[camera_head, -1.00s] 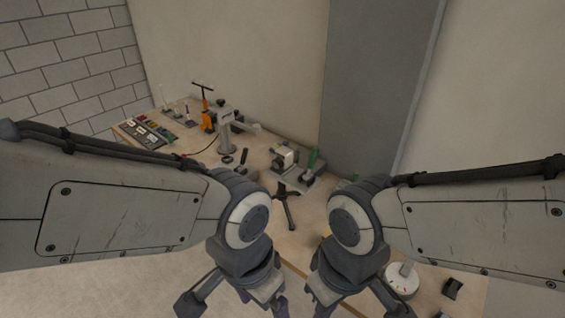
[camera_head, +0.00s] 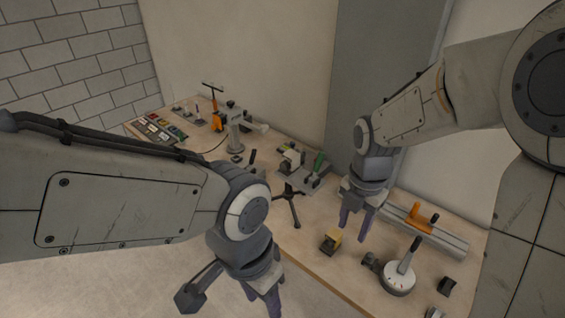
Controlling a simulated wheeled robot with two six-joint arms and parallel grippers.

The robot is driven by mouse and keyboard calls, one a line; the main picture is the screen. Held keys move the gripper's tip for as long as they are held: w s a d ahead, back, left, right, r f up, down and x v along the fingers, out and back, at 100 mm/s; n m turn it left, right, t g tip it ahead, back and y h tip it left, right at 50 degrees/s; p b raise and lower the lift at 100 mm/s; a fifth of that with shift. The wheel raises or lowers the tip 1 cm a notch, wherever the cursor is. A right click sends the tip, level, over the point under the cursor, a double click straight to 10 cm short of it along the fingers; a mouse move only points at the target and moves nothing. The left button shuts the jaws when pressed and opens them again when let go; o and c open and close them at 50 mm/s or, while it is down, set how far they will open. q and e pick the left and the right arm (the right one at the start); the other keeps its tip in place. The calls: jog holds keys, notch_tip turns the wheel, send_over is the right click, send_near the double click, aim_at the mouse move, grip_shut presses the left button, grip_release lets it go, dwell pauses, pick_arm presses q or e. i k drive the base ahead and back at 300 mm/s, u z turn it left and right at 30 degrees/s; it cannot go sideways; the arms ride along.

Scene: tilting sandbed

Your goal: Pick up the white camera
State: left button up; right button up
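No thing is clearly recognisable as the white camera. A small white, boxy object with dark parts (camera_head: 291,160), at the middle of the workbench, may be it, but it is too small to be sure. My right gripper (camera_head: 355,226) hangs over the bench, to the right of and nearer than that object. Its two purple fingers point down, apart, with nothing between them. My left gripper (camera_head: 267,299) is at the bottom of the picture, in front of the bench edge. Its fingers are partly cut off, so its opening does not show clearly.
Orange and grey tools stand at the far left. Walls close off the back.

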aim_at(291, 162)
jog(key=z, duration=0.1)
jog(key=k, duration=0.35)
jog(key=u, duration=0.95)
jog(key=i, duration=1.35)
jog(key=z, duration=0.7)
jog(key=i, duration=0.4)
jog(key=z, duration=0.25)
